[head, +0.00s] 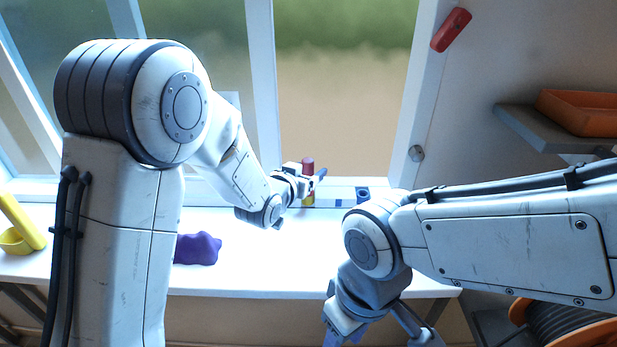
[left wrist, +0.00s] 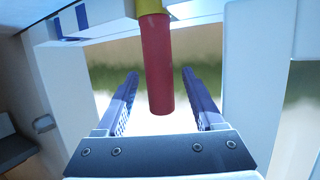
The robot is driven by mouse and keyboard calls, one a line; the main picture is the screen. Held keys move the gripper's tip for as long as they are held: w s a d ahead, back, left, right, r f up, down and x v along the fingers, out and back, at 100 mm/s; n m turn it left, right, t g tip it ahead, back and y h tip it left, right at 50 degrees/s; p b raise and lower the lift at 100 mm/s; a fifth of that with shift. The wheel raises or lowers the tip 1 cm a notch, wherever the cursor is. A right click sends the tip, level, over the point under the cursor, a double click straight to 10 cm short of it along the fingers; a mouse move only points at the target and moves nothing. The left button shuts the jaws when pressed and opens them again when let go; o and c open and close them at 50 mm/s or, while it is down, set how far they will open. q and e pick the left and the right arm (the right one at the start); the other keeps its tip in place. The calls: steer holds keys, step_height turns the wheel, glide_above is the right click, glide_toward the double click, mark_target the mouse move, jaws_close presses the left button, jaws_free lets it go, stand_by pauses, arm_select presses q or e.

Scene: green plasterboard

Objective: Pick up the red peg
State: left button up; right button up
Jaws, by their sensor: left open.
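The red peg (head: 307,165) stands upright at the back of the white worktop, by the window, with a yellow piece (head: 308,199) directly below it. My left gripper (head: 318,178) is at the peg. In the left wrist view, the red peg (left wrist: 157,62) lies between the two open blue fingers, with visible gaps on both sides, and the yellow piece (left wrist: 149,6) shows at its end. My right gripper (head: 343,337) is low at the bottom edge of the head view, partly cut off, away from the peg; its opening is unclear.
A purple lump (head: 197,248) and a yellow object (head: 20,222) are on the worktop (head: 250,262). A blue piece (head: 362,193) sits by the window, right of the peg. A red handle (head: 451,29) is on the window frame. An orange tray (head: 580,113) is on a shelf.

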mark_target(308, 160)
arm_select(q)
jaws_close()
steer(key=shift+r, duration=0.15)
step_height(308, 160, up, 4)
steer(key=shift+r, duration=0.15)
steer(key=s+r+b, duration=0.1)
steer(key=s+r, duration=0.5)
steer(key=s, duration=0.5)
steer(key=shift+s+r+b, duration=0.25)
steer(key=shift+s+b, duration=0.1)
steer(key=shift+b, duration=0.05)
steer(key=shift+a, duration=0.1)
